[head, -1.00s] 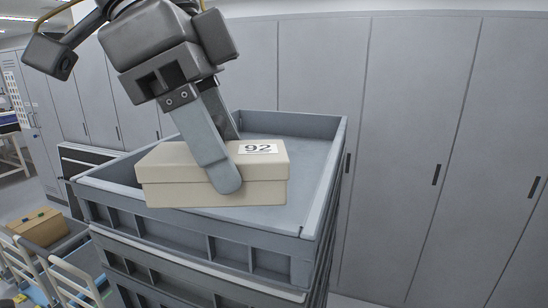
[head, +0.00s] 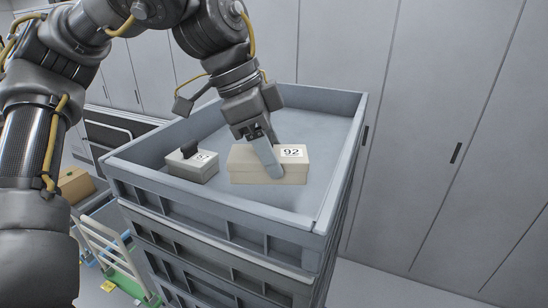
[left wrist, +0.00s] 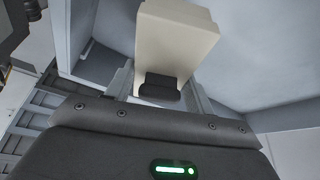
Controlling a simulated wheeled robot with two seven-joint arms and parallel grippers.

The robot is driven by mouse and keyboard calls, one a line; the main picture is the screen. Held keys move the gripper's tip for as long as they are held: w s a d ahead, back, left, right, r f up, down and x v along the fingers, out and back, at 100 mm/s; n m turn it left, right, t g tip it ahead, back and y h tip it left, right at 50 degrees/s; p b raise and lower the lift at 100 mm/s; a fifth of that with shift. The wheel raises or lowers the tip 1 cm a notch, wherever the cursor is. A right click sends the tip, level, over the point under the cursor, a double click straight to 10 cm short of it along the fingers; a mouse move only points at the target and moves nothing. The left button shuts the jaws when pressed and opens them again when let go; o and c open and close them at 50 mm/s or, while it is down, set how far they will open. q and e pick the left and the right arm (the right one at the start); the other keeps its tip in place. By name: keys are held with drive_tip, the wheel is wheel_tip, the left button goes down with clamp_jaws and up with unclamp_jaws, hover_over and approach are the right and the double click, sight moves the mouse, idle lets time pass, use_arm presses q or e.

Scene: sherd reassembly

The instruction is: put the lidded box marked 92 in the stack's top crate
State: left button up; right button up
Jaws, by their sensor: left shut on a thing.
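The cream lidded box marked 92 (head: 290,170) is inside the stack's top crate (head: 345,150), over the middle of its floor. My left gripper (head: 268,160) is shut on the box, one finger across its near side. In the left wrist view the box (left wrist: 175,40) shows between the fingers (left wrist: 160,95). I cannot tell whether the box touches the crate floor. The top crate is grey and open, on top of the stack. My right gripper is not in view.
A smaller grey box (head: 192,165) with a dark clip on top sits in the crate, left of the box. The crate's right and back floor is clear. Grey cabinets (head: 420,110) stand behind. A cart (head: 105,245) and a cardboard box (head: 75,185) are at lower left.

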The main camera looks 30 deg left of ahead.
use_arm(q)
drive_tip(key=shift+w+a+f, duration=0.1)
drive_tip(key=shift+w+f, duration=0.05)
drive_tip(key=shift+f, duration=0.2)
drive_tip(key=shift+w+f, duration=0.4)
drive_tip(key=shift+w, duration=0.05)
drive_tip(key=shift+w+a+f+p, duration=0.1)
drive_tip(key=shift+w+f+p, duration=0.1)
drive_tip(key=shift+f+p, duration=0.15)
wheel_tip(320, 180, down, 2)
drive_tip(key=shift+s+f, duration=0.15)
drive_tip(key=shift+f, duration=0.4)
drive_tip(key=o, duration=0.6)
drive_tip(key=shift+f, duration=0.1)
drive_tip(key=o, duration=0.4)
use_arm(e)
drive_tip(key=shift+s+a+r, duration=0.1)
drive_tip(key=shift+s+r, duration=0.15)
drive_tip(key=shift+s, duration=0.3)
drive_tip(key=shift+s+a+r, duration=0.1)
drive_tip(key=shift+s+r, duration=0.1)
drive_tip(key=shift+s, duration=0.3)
